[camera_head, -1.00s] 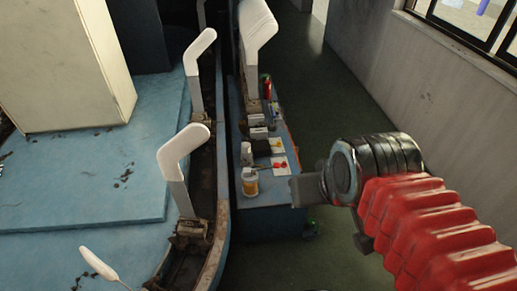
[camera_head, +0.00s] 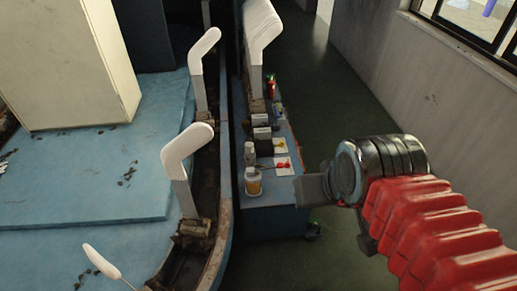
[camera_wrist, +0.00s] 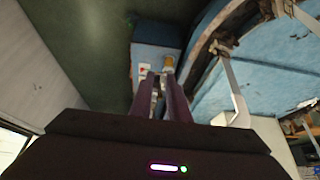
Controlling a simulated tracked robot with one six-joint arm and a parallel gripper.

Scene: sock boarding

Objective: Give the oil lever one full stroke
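I cannot make out the oil lever for certain in either view. A blue bench (camera_head: 270,222) carries a jar with an orange-yellow band (camera_head: 253,183) at its near end, with red and yellow items on white cards (camera_head: 282,166) behind it. My gripper (camera_head: 312,189) is in front of and to the right of the bench's near end in the head view, seen from the side. In the wrist view my gripper (camera_wrist: 160,76) has two dark fingers with a narrow gap between them, pointing towards the bench (camera_wrist: 150,58). I see nothing held between them.
White sock boards (camera_head: 188,148) stand along the rusty-edged blue machine track (camera_head: 224,215) at the left. A pale cabinet (camera_head: 70,65) stands on the blue platform (camera_head: 85,195). The dark green floor (camera_head: 330,110) is open between the bench and the grey wall (camera_head: 440,85).

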